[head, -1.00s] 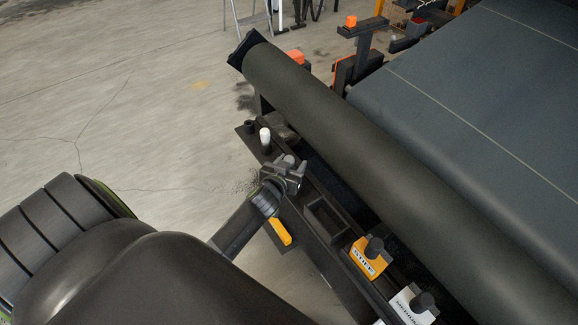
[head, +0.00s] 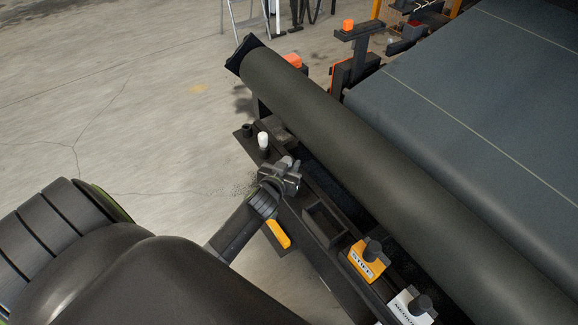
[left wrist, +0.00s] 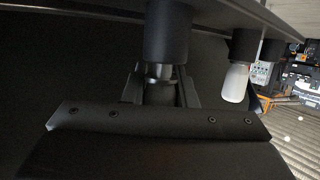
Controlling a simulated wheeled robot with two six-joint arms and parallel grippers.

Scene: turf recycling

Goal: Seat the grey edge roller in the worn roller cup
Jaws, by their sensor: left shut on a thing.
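My left gripper (head: 284,172) is shut on the grey edge roller (head: 287,161) at the dark side rail of the machine. In the left wrist view, a short grey part of the roller (left wrist: 158,73) shows between the fingers. It is in line with a dark round cup (left wrist: 168,32) and meets its mouth; how deep it sits inside I cannot tell. In the head view the gripper hides this cup. Beside it a white roller (head: 263,140) stands upright, and it also shows in a dark cup in the left wrist view (left wrist: 235,82). My right gripper is not in view.
A dark cup (head: 247,130) stands at the rail's far end. A long dark roll (head: 350,135) lies along the rail. An open rectangular tray (head: 324,222), a yellow block (head: 366,262) and a white block (head: 411,306) sit nearer.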

